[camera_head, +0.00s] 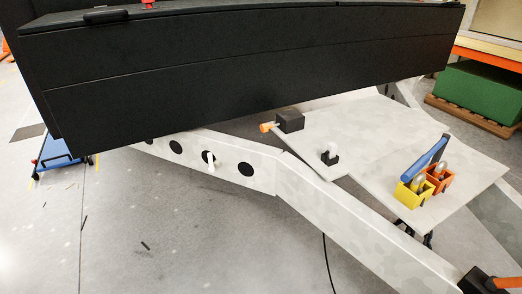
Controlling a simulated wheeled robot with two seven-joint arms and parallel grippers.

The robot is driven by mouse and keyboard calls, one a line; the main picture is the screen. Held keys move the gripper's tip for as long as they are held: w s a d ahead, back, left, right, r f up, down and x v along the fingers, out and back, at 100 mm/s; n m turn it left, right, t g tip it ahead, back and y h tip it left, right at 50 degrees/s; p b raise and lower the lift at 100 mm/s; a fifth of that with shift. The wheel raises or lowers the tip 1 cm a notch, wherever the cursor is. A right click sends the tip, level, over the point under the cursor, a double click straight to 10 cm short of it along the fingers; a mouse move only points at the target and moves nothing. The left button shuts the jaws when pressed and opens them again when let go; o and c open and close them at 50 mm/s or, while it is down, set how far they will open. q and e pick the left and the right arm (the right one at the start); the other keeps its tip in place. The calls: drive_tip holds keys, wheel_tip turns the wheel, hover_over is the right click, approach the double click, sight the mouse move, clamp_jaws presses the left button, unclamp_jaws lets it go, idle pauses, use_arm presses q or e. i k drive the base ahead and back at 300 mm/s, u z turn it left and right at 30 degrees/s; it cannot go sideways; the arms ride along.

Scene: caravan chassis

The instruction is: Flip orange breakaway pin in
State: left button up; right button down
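A small orange pin (267,127) sticks out to the left from a black block (290,121). The block stands on the pale metal plate of the chassis, at the plate's upper left corner, just below the long black box. The pin's outer end shows; where it meets the block is small and hard to make out. Neither of my grippers shows in the head view, and nothing is touching the pin.
The long black box (250,75) spans the back above the chassis. A pale beam (350,220) slopes down to the right. A yellow holder (411,194), an orange holder (438,177) and a blue handle (424,158) sit on the plate. Floor at front left is mostly clear.

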sight(264, 128)
drive_tip(key=k, duration=0.25)
drive_tip(key=u, duration=0.8)
drive_tip(key=i, duration=1.95)
drive_tip(key=z, duration=0.8)
